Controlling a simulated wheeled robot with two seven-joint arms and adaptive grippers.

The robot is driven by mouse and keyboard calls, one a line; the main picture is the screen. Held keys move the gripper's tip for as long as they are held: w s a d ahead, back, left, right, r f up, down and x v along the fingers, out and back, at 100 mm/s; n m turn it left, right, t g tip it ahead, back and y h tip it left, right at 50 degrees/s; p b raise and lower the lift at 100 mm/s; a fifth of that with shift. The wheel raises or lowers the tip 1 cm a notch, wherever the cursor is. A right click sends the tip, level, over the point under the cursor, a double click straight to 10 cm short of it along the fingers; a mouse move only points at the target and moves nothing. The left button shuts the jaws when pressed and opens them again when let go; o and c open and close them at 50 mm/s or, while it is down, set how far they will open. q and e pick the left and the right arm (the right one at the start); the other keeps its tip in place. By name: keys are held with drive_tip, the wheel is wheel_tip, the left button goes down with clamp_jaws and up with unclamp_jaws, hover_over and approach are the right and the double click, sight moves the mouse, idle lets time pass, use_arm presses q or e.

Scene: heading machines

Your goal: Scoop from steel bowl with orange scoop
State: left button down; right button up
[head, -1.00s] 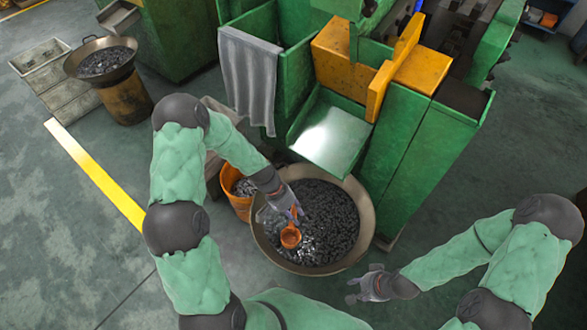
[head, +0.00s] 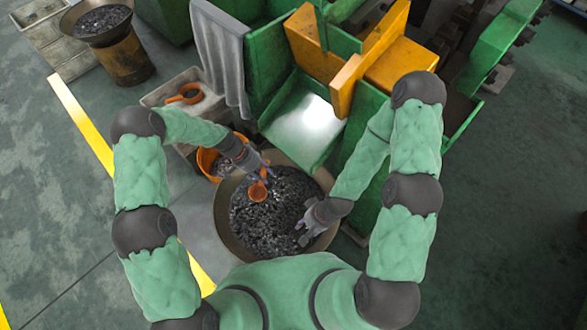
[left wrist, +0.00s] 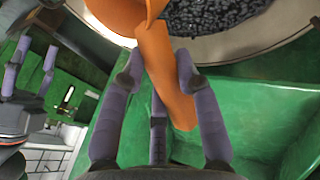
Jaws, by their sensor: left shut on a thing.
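The large steel bowl (head: 221,222) stands on the floor below the green machine, full of small dark metal pieces (head: 275,215). My left gripper (head: 260,174) is over the bowl's upper part, shut on the handle of the orange scoop (head: 258,192). The scoop's cup is over or at the pieces; I cannot tell whether it touches them. In the left wrist view the scoop handle (left wrist: 160,70) runs between the fingers, and the bowl's rim (left wrist: 235,46) shows at the top. My right gripper (head: 303,230) is over the bowl's right side, its fingers spread and empty.
An orange bucket (head: 205,160) with metal pieces stands left of the bowl. A grey crate (head: 158,97) behind it holds another orange item (head: 186,95). The green machine's chute (head: 300,125) rises behind the bowl. Open floor (head: 500,230) lies to the right.

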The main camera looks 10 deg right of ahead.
use_arm(q)
drive_tip(key=d+f+m+g, duration=0.2)
drive_tip(key=d+m, duration=0.4)
drive_tip(key=d, duration=0.5)
wheel_tip(320, 180, down, 18)
drive_tip(key=s+a+r+b, duration=0.1)
drive_tip(key=s+a+b, duration=0.1)
drive_tip(key=b, duration=1)
wheel_tip(320, 180, up, 15)
drive_tip(key=w+d+g+y+p, duration=0.1)
drive_tip(key=p, duration=0.4)
drive_tip(key=shift+w+d+n+y, duration=0.2)
drive_tip(key=shift+d+n+y, duration=0.1)
drive_tip(key=shift+n, duration=0.1)
idle(0.7)
idle(0.5)
